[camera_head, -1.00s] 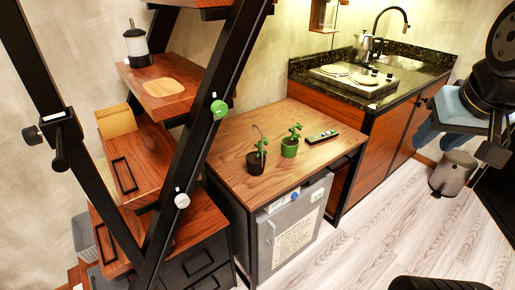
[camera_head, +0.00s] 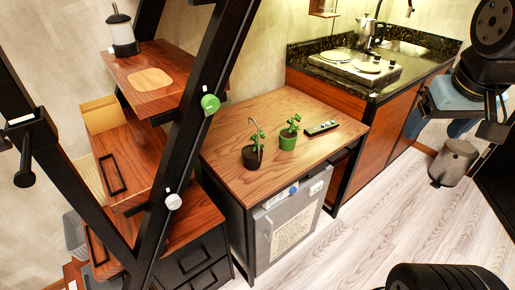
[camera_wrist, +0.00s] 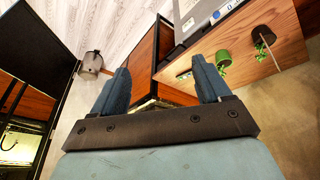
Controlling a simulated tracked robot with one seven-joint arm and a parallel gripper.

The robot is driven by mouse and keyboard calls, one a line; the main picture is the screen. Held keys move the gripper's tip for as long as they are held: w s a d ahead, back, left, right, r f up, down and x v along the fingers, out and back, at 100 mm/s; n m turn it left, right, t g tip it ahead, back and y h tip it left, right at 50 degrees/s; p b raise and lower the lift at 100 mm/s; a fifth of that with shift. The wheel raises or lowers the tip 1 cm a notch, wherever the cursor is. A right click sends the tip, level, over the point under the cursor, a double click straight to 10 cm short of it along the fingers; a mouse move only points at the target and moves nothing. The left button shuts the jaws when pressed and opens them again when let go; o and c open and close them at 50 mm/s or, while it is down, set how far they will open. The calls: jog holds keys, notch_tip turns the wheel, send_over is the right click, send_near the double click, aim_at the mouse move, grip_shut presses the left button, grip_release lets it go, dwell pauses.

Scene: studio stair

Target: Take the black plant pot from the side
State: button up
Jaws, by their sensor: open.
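The black plant pot (camera_head: 252,157) holds a small green plant with a bent stem and stands upright on the wooden table. The pot also shows at the upper right of the wrist view (camera_wrist: 263,34). A green plant pot (camera_head: 288,141) stands close to its right in the head view. My gripper (camera_wrist: 158,82) is open and empty, its two blue fingers spread wide in the wrist view. In the head view my arm is at the right edge, well away from the pot, and the fingertips are not clear there.
The wooden table (camera_head: 225,166) also holds a dark remote (camera_head: 322,128). A black stair frame (camera_head: 197,130) rises at the table's left. A counter (camera_head: 330,75) with a hob and kettle stands behind right. A grey bin (camera_head: 454,162) is on the floor, with open floor before the table.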

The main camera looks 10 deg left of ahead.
jog(key=o, duration=0.4)
jog(key=w+a+f+n+g+h, duration=0.3)
jog(key=w+a+f+n+h, duration=0.1)
jog(key=w+f+n, duration=0.3)
jog(key=shift+w+a+f, duration=0.15)
jog(key=shift+w+f, duration=0.45)
jog(key=shift+f, duration=0.25)
jog(key=n+t+y, duration=0.2)
jog(key=n+t, duration=1.4)
jog(key=n, duration=1.2)
send_near(249, 160)
jog(key=w, duration=0.3)
jog(key=w+d, duration=0.1)
jog(key=w, duration=0.2)
jog(key=shift+w+d+f, duration=0.25)
jog(key=shift+w, duration=0.1)
jog(key=shift+w+d+r, duration=0.1)
jog(key=shift+w, duration=2.55)
